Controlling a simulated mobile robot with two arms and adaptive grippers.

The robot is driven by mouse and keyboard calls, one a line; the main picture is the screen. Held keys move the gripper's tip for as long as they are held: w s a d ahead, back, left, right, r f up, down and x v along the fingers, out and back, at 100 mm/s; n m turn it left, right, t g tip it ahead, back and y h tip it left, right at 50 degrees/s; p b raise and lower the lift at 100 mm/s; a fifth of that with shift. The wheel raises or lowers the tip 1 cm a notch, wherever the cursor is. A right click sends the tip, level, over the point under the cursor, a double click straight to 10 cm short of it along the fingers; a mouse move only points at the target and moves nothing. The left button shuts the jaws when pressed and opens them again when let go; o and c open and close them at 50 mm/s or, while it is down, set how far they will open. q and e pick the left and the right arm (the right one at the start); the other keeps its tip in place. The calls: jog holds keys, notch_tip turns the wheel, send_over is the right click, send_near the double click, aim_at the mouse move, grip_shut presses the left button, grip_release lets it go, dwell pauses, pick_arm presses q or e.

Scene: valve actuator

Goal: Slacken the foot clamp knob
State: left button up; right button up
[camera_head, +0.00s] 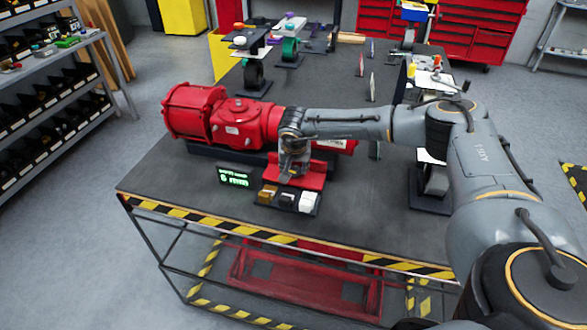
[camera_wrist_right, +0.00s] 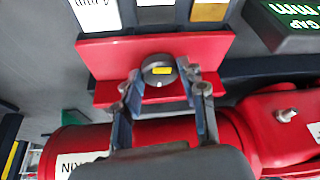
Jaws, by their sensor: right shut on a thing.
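The foot clamp knob (camera_wrist_right: 158,70) is a dark round knob with a yellow mark, seen end-on in the right wrist view in front of a red foot plate (camera_wrist_right: 222,47). My right gripper (camera_wrist_right: 163,88) has one finger on each side of the knob and is shut on it. In the head view my right gripper (camera_head: 292,172) reaches down in front of the red valve actuator (camera_head: 240,122), at the red foot (camera_head: 312,181); the knob is hidden there by the gripper. My left gripper is not in view.
A small display with green text (camera_head: 233,177) stands left of the foot. A holder with brown, dark and white blocks (camera_head: 310,201) stands in front of it. The dark table (camera_head: 180,185) has a striped front edge and free room at front left. Other stations stand behind.

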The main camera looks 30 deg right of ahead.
jog(key=o, duration=1.1)
jog(key=shift+o, duration=0.2)
jog(key=shift+r, duration=0.1)
jog(key=v, duration=1.2)
jog(key=shift+s, duration=0.1)
